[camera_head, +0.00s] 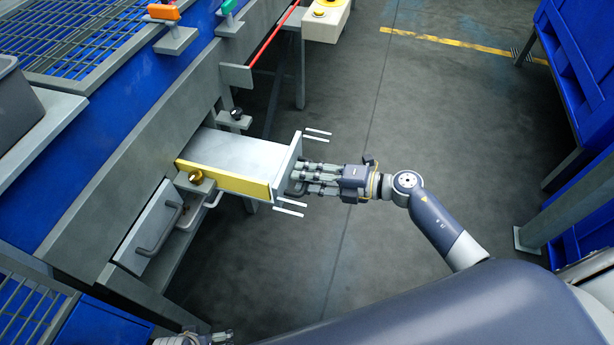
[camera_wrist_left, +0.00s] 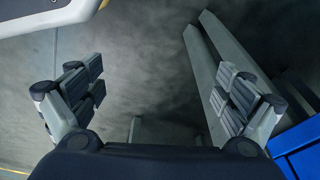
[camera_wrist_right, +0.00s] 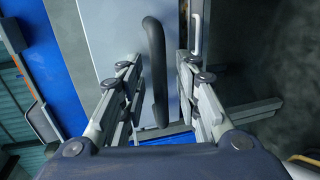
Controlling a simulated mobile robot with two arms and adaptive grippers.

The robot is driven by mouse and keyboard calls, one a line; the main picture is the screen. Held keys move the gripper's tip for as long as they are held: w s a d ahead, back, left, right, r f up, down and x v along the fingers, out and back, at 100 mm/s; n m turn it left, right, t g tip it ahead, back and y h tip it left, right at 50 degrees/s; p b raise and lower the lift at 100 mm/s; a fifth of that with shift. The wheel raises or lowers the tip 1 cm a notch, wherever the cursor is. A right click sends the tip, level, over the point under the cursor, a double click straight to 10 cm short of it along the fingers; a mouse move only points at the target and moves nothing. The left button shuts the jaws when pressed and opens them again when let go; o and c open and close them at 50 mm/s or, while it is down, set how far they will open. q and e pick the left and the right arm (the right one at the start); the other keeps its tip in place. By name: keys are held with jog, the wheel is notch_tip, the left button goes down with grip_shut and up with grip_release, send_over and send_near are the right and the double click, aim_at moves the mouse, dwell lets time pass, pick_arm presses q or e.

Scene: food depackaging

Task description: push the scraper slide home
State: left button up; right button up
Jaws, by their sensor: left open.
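The scraper slide (camera_head: 240,150) is a grey box-like drawer with a yellow side (camera_head: 222,179). It sticks out to the right from the side of the machine. Its front plate carries a dark bar handle (camera_wrist_right: 155,70), upright in the right wrist view. My right gripper (camera_head: 306,178) is at this handle. Its fingers stand on both sides of the bar, with narrow gaps visible, so it looks open around it. In the head view the fingers partly hide the handle. My left gripper (camera_wrist_left: 159,98) is open and empty, away from the slide; it barely shows at the head view's bottom edge (camera_head: 193,339).
A brass knob (camera_head: 196,177) sits beside the slide's root. A grey panel with a handle (camera_head: 158,232) is below it. A black knob (camera_head: 236,114) is on a bracket above. White marks flank the slide's front. Blue crates (camera_head: 585,60) stand at right; the floor between is clear.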

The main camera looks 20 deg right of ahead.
grip_shut()
jog(key=w+a, duration=0.2)
jog(key=a, duration=0.1)
jog(key=shift+w+a+r+p, duration=0.1)
jog(key=shift+w+a+p, duration=0.1)
jog(key=shift+a+p, duration=0.1)
send_near(219, 156)
jog(key=shift+w+a+f, duration=0.35)
jog(key=shift+a+f, duration=0.05)
jog(key=shift+a, duration=0.2)
jog(key=shift+w+a+f, duration=0.35)
jog(key=shift+a+f, duration=0.1)
jog(key=shift+a, duration=0.1)
jog(key=x, duration=0.2)
jog(key=b+x, duration=0.1)
jog(key=x, duration=0.1)
jog(key=r+x, duration=0.1)
jog(key=x, duration=0.1)
jog(key=shift+w+a, duration=0.1)
jog(key=shift+w+a+r, duration=0.1)
jog(key=shift+w+a, duration=0.25)
jog(key=shift+a, duration=0.15)
pick_arm(q)
jog(key=r, duration=0.3)
jog(key=shift+w, duration=0.4)
